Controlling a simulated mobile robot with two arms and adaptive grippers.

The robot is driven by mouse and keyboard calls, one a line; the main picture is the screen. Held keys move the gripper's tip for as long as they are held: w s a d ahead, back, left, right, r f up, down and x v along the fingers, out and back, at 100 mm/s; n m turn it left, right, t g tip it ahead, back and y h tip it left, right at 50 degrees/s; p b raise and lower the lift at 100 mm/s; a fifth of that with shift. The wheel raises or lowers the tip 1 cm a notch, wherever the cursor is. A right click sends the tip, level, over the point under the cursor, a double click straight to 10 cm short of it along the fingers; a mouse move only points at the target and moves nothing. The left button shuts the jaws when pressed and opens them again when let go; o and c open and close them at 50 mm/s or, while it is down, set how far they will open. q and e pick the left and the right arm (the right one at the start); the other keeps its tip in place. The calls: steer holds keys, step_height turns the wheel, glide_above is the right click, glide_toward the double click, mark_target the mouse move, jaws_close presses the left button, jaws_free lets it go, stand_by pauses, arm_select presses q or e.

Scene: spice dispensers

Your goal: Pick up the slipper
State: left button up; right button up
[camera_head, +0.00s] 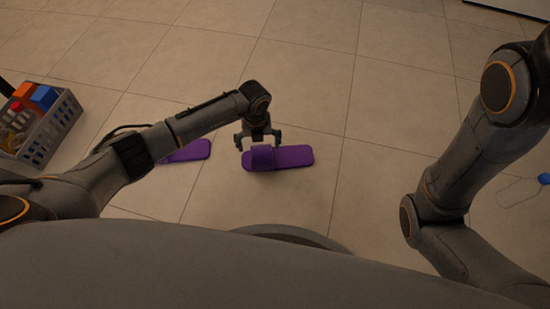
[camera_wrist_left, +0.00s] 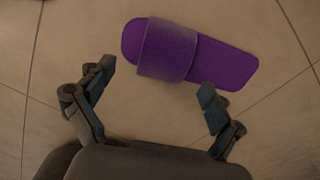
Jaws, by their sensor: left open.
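A purple slipper (camera_head: 293,156) lies on the tiled floor at the middle of the head view, its strap toward the left end. It also shows in the left wrist view (camera_wrist_left: 222,65), ahead of the fingertips. A second purple slipper (camera_head: 193,151) lies to the left, partly hidden by my left arm. My left gripper (camera_head: 258,142) is open and points down at the strap of the first slipper. In the left wrist view the spread fingers (camera_wrist_left: 158,80) hold nothing, and the slipper lies beyond them. My right gripper is out of view.
A grey basket (camera_head: 62,121) with colourful items stands at the far left. A clear bottle with a blue cap (camera_head: 518,191) lies at the right edge, beyond my right arm. The floor behind and right of the slipper is clear.

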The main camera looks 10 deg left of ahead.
mark_target(261, 152)
arm_select(q)
steer(key=f+b, duration=0.4)
steer(key=f, duration=0.1)
steer(key=shift+w+d, duration=0.1)
steer(key=shift+d, duration=0.2)
steer(key=c, duration=1.3)
